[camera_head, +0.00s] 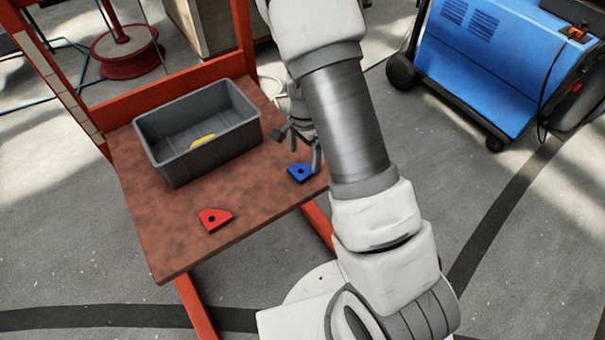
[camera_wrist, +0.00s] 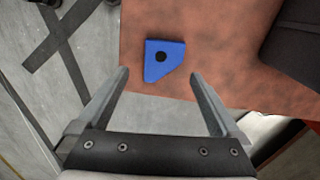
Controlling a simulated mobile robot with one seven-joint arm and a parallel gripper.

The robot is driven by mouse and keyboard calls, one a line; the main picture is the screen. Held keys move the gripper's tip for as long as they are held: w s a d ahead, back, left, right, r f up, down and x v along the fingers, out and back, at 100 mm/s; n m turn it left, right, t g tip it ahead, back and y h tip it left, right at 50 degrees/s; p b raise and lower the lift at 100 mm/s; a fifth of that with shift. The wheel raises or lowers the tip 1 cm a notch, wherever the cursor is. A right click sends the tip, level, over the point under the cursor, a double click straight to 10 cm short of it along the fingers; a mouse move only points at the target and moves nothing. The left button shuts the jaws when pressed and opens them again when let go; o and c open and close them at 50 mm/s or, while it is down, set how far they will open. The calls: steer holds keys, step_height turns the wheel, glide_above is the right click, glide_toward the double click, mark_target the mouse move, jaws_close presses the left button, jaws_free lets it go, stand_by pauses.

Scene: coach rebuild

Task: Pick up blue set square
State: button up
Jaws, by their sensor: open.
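The blue set square (camera_head: 300,173) lies flat near the right edge of the brown tabletop, with a dark round hole in it. In the wrist view the blue set square (camera_wrist: 162,61) lies just beyond the fingertips, near the table edge and a little above the gap between them. My gripper (camera_head: 299,154) is over the table beside the blue piece, partly hidden by my arm. In the wrist view my gripper (camera_wrist: 159,74) is open with nothing between its fingers.
A red set square (camera_head: 215,218) lies near the table's front edge. A grey bin (camera_head: 170,165) with a yellow item (camera_head: 203,140) inside stands at the back of the brown table (camera_head: 160,238). A blue machine (camera_head: 495,70) stands on the floor at right.

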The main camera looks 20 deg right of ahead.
mark_target(301, 169)
steer(key=f+b, duration=0.2)
steer(key=f, duration=0.3)
steer(key=shift+w+a+f+b, duration=0.15)
steer(key=shift+a+b, duration=0.15)
steer(key=shift+b, duration=0.1)
steer(key=c, duration=1.4)
